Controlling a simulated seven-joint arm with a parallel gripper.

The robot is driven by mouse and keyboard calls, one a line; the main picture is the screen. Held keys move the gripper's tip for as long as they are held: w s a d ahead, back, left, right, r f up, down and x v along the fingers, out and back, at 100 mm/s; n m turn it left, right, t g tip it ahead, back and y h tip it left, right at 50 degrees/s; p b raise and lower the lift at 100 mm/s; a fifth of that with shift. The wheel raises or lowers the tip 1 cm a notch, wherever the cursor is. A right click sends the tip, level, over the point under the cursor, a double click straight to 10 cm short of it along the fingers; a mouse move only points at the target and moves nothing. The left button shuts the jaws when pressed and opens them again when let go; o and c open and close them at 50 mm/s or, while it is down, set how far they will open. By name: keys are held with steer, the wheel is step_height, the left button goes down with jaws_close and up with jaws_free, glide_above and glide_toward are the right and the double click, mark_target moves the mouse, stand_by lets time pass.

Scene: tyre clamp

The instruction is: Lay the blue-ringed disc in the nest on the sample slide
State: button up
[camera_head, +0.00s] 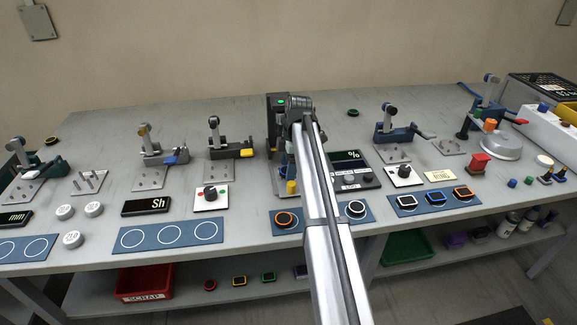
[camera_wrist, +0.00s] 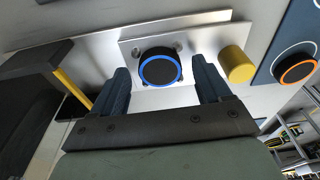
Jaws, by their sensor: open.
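The blue-ringed disc (camera_wrist: 160,69), black on top, lies on the metal sample slide (camera_wrist: 210,42) in the wrist view. Small round pins or holes show close around its edge; I cannot tell whether it is fully seated in the nest. My gripper (camera_wrist: 162,80) is open, with one dark finger to the left of the disc and one to the right. A gap shows between each finger and the disc. The slide's yellow knob (camera_wrist: 236,65) is right of the right finger. In the head view my arm hides the disc and most of the slide; the knob (camera_head: 291,187) shows.
A dark instrument with a yellow strip (camera_wrist: 40,72) stands close to the left. An orange-ringed disc (camera_head: 286,219) and a white-ringed disc (camera_head: 356,209) lie on the blue mat in front. A display reading % (camera_head: 350,156) stands to the right. Lever clamps stand on both sides.

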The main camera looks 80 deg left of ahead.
step_height(320, 180, up, 12)
steer(key=w, duration=0.1)
steer(key=shift+w, duration=0.4)
stand_by(0.5)
